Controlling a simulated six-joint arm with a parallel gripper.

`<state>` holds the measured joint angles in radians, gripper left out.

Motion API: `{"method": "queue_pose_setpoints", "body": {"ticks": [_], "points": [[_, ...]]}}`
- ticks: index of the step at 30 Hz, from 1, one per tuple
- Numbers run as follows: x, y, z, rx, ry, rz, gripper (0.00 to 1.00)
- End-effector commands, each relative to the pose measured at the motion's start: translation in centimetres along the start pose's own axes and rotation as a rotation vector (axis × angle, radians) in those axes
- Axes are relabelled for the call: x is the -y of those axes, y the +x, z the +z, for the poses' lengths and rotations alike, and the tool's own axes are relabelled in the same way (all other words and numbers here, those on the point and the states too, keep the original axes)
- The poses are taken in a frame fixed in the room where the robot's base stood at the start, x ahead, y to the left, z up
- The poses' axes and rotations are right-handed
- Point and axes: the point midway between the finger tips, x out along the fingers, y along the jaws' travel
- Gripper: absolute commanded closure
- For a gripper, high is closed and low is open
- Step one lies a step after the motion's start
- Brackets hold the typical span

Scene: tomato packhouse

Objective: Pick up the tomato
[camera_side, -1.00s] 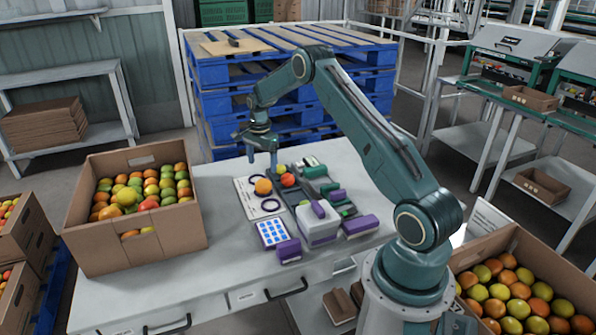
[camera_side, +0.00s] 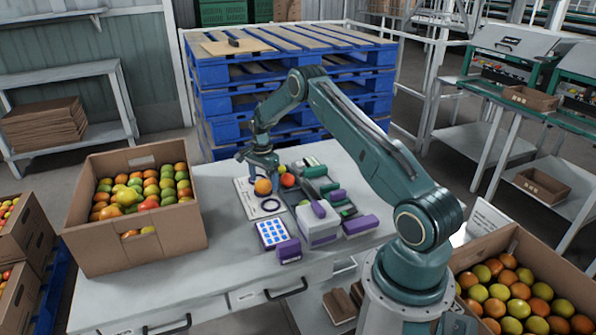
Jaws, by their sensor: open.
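An orange tomato (camera_side: 263,187) rests on a white sheet with dark rings on the table. A redder tomato (camera_side: 287,180) sits just to its right. My gripper (camera_side: 263,172) is open, pointing down over the orange tomato, with its fingers low around or just behind it. I cannot tell whether the fingers touch it.
A cardboard box of tomatoes (camera_side: 135,230) stands at the left of the table. A white and purple device (camera_side: 317,222), a blue-dotted card (camera_side: 272,233) and purple blocks crowd the right side. Blue pallets (camera_side: 215,105) are stacked behind. The table between box and sheet is clear.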

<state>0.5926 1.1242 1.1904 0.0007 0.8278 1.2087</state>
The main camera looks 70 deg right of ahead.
Motion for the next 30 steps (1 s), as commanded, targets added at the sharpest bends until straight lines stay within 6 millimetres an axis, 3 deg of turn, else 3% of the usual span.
{"method": "queue_pose_setpoints", "body": {"ticks": [6,20,26,30], "points": [[0.01,1.28,-0.01,-0.001,-0.001,-0.001,0.21],[0.00,1.27,0.00,-0.001,-0.001,0.000,0.21],[0.00,1.27,0.01,-0.001,-0.001,0.000,0.58],[0.01,1.24,0.00,-0.001,-0.001,-0.001,0.58]]}}
